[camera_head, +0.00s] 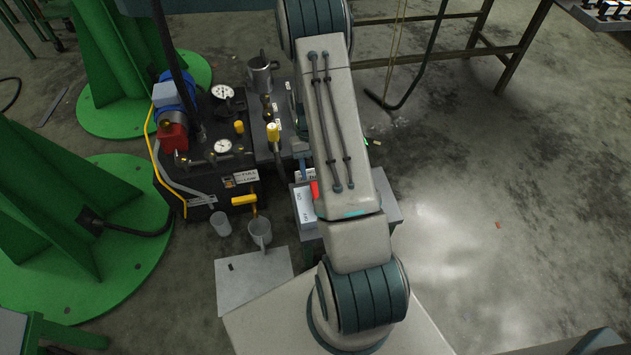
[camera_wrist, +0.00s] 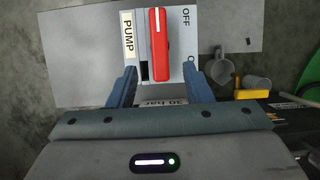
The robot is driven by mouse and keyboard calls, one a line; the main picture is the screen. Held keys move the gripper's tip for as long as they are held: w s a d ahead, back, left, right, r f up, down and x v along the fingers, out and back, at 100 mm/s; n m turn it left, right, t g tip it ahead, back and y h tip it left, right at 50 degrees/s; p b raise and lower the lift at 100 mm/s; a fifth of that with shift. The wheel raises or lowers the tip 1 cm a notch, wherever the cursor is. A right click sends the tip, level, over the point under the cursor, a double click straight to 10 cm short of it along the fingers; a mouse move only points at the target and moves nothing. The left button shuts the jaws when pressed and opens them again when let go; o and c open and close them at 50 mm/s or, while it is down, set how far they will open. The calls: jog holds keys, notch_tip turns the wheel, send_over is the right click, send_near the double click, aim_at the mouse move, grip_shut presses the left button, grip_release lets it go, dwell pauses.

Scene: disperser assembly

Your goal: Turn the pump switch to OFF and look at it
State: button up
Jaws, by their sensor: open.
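The pump switch is a red lever (camera_wrist: 160,45) on a pale box (camera_wrist: 190,40) labelled PUMP, seen in the wrist view. The lever lies lengthwise up the picture, and its white line is at the upper end, beside the word OFF. A second word is cut off at the lower right, with only an O showing. My gripper (camera_wrist: 161,75) is open, its blue fingers apart on either side of the lever's lower end; I cannot tell whether they touch it. In the head view the red lever (camera_head: 314,189) shows partly behind my arm, on the box (camera_head: 304,206) marked ON and OFF.
A black pump unit (camera_head: 225,175) with gauges and yellow handles stands left of the box. Green stands (camera_head: 75,220) are at the left. The floor to the right is open.

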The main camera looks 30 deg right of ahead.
jog(key=p+v, duration=0.1)
jog(key=v, duration=0.5)
jog(key=shift+f, duration=0.1)
jog(key=s+a+r+t+p, duration=0.1)
jog(key=s+a+r+p, duration=0.2)
jog(key=r, duration=0.7)
jog(key=a+r+n+t+h+p, duration=0.15)
jog(key=r+p, duration=0.35)
jog(key=r, duration=0.5)
jog(key=s+a+r+t+y+p, duration=0.15)
jog(key=a+r+p, duration=0.25)
jog(key=r, duration=0.6)
jog(key=s+a+r+t+p, duration=0.1)
jog(key=s+a+r+p, duration=0.2)
jog(key=r, duration=0.7)
jog(key=s+a+r+n+t+h+p, duration=0.1)
jog(key=s+a+r+t+p, duration=0.1)
jog(key=s+r+p, duration=0.5)
jog(key=shift+s+a+r+p, duration=0.3)
jog(key=shift+s+a+r, duration=0.2)
jog(key=shift+s+r, duration=1.05)
jog(key=shift+s+f, duration=0.15)
jog(key=shift+f, duration=0.05)
jog(key=shift+c, duration=0.3)
